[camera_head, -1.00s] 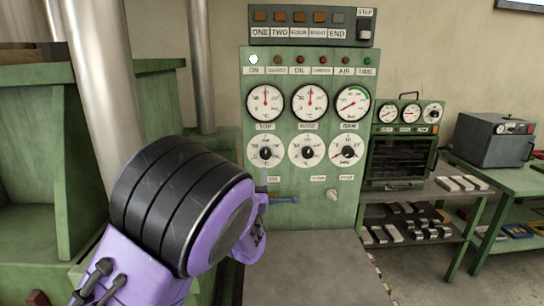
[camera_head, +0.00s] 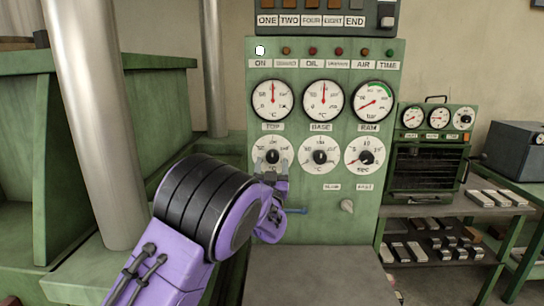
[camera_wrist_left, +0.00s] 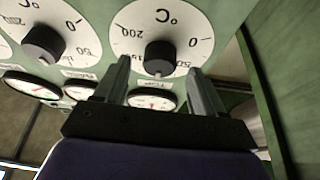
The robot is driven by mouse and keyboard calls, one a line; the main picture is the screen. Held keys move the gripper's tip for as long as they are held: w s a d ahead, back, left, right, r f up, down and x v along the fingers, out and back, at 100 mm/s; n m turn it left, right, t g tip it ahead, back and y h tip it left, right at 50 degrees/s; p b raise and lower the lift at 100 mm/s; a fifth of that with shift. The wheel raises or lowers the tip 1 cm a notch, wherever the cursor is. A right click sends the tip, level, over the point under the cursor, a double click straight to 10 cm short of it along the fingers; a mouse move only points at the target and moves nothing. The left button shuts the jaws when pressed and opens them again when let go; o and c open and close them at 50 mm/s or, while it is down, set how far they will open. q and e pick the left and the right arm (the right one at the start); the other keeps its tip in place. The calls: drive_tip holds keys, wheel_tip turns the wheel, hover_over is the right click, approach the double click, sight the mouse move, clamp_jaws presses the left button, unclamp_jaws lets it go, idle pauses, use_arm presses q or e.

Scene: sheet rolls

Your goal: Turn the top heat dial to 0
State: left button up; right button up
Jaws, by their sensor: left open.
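The top heat dial (camera_head: 272,142) is a white disc with a black knob on the green panel, at the left of the lower dial row under the "TOP" gauge. My left gripper (camera_head: 271,166) is open and empty, with its fingers pointing at this dial. In the left wrist view the dial's black knob (camera_wrist_left: 160,56) shows between the two open fingers (camera_wrist_left: 159,66). The figures 0, 50 and 200 are readable on its face. I cannot tell whether the fingertips are beside the knob or short of it. The knob's exact setting is unclear.
The base dial (camera_head: 320,157) and ram dial (camera_head: 365,156) sit to the right, with gauges above. A blue lever (camera_head: 297,211) and pale knob (camera_head: 347,206) are below. A metal column (camera_head: 95,120) stands at left. A shelf with metal blocks (camera_head: 497,198) is at right.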

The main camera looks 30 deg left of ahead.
use_arm(q)
drive_tip(key=shift+x, duration=1)
drive_tip(key=shift+w, duration=0.15)
drive_tip(key=c, duration=1.1)
drive_tip(key=shift+o, duration=0.2)
